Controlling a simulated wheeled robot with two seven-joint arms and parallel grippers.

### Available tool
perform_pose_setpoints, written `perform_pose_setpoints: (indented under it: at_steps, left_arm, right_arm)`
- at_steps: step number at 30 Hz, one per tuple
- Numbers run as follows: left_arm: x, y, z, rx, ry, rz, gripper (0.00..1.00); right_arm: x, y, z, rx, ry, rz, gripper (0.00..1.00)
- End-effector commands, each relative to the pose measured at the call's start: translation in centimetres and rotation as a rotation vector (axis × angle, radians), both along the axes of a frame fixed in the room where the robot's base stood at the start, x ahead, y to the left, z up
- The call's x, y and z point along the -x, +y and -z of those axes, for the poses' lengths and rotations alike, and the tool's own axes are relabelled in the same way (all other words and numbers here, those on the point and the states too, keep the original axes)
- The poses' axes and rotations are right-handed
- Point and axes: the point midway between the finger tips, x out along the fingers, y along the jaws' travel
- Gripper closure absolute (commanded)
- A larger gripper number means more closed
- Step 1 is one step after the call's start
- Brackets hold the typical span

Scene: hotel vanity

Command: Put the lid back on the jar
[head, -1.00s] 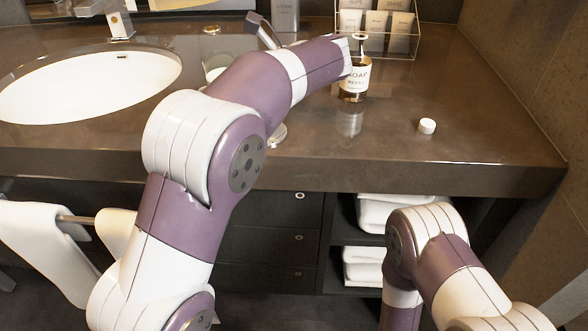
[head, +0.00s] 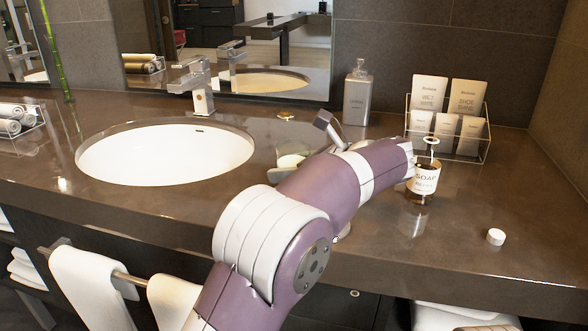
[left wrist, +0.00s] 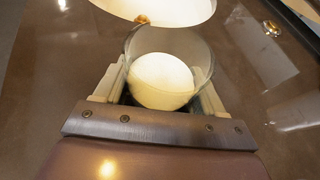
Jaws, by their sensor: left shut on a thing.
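A clear glass jar (left wrist: 206,52) stands at the middle of the left wrist view, with a round white thing (left wrist: 162,80) inside it. Its top looks open. My left gripper (left wrist: 160,92) has a finger on each side of the jar and is shut on it. In the head view the jar (head: 290,160) shows only partly beside the sink, and my forearm hides most of the gripper. A silvery round edge (head: 343,232) peeks out under my forearm; I cannot tell whether it is the lid. My right gripper is not in view.
A small white cylinder (head: 496,237) sits near the counter's right front. Behind are a card rack (head: 450,150) and a grey bottle (head: 358,97). The sink (head: 165,153) lies left.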

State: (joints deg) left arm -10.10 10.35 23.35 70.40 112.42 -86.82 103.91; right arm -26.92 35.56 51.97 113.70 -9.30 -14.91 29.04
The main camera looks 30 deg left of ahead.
Motion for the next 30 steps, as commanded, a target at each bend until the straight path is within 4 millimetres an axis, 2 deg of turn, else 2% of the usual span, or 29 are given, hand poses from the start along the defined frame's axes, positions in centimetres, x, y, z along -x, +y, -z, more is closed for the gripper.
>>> perform_pose_setpoints:
  at_steps: [5, 9, 18, 21, 25, 30]
  left_arm:
    - [0.0, 0.0, -2.1, 0.000, -0.004, 0.001, 0.68]
    - [-0.1, -0.3, -4.6, 0.000, -0.004, 0.001, 0.68]
    - [-1.5, -7.3, -8.7, 0.000, -0.003, 0.004, 0.68]
    - [-1.8, -9.1, -9.8, 0.000, -0.002, 0.002, 0.68]
    - [-2.1, -10.6, -10.6, 0.000, -0.001, 0.002, 0.68]
    - [-2.2, -11.4, -10.9, 0.000, -0.001, 0.001, 0.68]
  right_arm:
    - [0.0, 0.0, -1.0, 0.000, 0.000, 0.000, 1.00]
    - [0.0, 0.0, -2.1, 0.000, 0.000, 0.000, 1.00]
    - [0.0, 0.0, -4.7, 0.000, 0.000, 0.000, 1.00]
    - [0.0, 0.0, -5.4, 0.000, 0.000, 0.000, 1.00]
    - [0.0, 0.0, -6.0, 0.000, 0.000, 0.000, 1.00]
    - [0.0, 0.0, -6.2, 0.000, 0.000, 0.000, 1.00]
